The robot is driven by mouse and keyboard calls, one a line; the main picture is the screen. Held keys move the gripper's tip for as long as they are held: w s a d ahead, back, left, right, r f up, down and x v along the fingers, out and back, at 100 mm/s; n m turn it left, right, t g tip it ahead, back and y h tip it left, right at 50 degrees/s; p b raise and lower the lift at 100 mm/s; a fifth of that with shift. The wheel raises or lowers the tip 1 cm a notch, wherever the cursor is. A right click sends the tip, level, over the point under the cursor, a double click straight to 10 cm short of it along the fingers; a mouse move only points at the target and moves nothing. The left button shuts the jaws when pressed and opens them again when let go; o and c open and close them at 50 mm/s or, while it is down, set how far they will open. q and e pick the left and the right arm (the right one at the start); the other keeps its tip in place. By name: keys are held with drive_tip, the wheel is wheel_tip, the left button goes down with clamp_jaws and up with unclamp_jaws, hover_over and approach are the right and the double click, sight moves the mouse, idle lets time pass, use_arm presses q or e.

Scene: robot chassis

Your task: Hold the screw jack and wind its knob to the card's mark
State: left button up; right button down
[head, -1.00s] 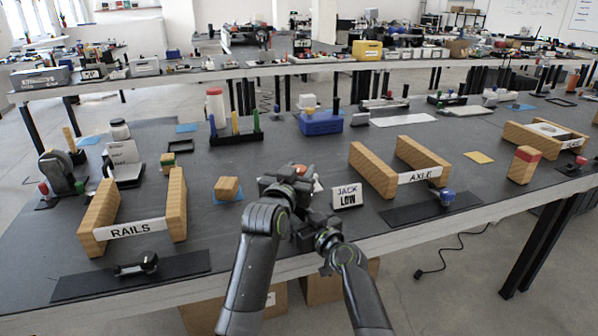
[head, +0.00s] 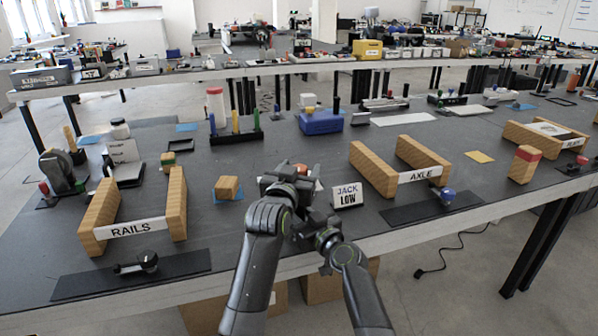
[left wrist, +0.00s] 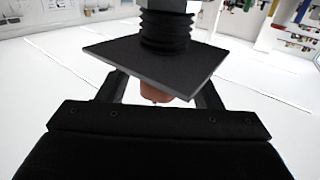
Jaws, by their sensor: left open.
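The white card (head: 347,195) reads JACK LOW and stands near the front edge of the table, right of my grippers. In the left wrist view a dark square plate (left wrist: 150,68) with a black ribbed column (left wrist: 168,30) above it looks like part of the screw jack. A pinkish-orange knob (left wrist: 160,97) shows just under the plate's near edge. My left gripper (left wrist: 158,90) is open, its fingers either side of the knob, partly hidden by the plate. In the head view my left gripper (head: 286,180) covers most of the jack. My right gripper's jaws are hidden there.
A wooden block (head: 228,187) lies left of my left gripper. The RAILS stand (head: 176,205) is further left and the AXLE stand (head: 372,172) is right of the card. A blue box (head: 321,122) stands behind. Bare table lies between them.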

use_arm(q)
wheel_tip(320, 180, up, 10)
drive_tip(key=shift+f, duration=0.1)
idle(0.4)
drive_tip(key=s+a+f+m+g+h, duration=0.45)
drive_tip(key=s+a+f+h, duration=0.3)
drive_tip(key=s+f, duration=0.2)
drive_tip(key=shift+m+t+y, duration=0.25)
drive_tip(key=x, duration=1.2)
drive_tip(key=shift+w+a+f, duration=0.2)
drive_tip(key=shift+w+a, duration=0.1)
drive_tip(key=c, duration=1)
